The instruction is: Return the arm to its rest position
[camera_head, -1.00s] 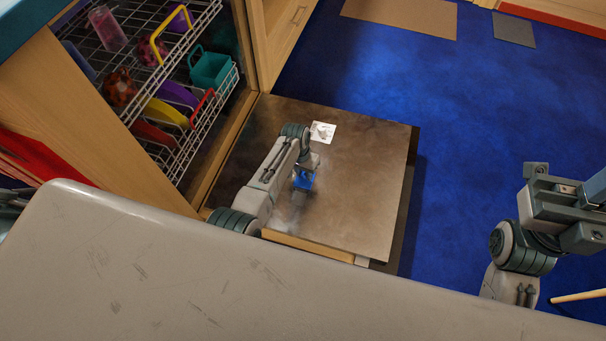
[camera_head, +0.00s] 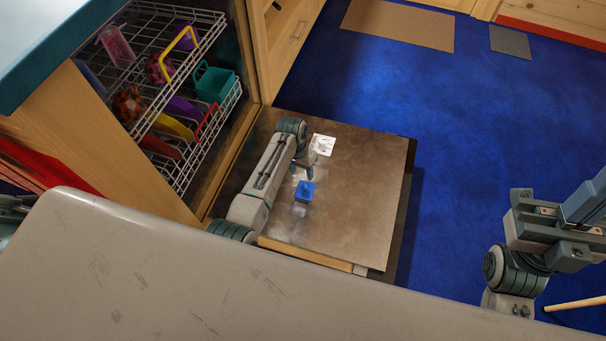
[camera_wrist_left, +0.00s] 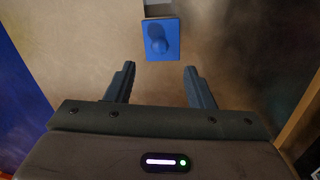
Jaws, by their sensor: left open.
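My left arm reaches over the flat brown-grey metal panel (camera_head: 350,200), bent at its elbow. My left gripper (camera_head: 310,175) is above the panel, mostly hidden by its own wrist in the head view. In the left wrist view the left gripper (camera_wrist_left: 159,70) has its two fingers spread apart with nothing between them. A small blue square piece with a round knob (camera_wrist_left: 161,40) lies on the panel ahead of the fingertips, apart from them. This blue piece (camera_head: 305,192) also shows in the head view, just below the wrist.
A dishwasher rack (camera_head: 185,165) with several colourful cups and plates stands at the left. A white label (camera_head: 323,145) lies on the panel by the arm. My right arm is at the right edge.

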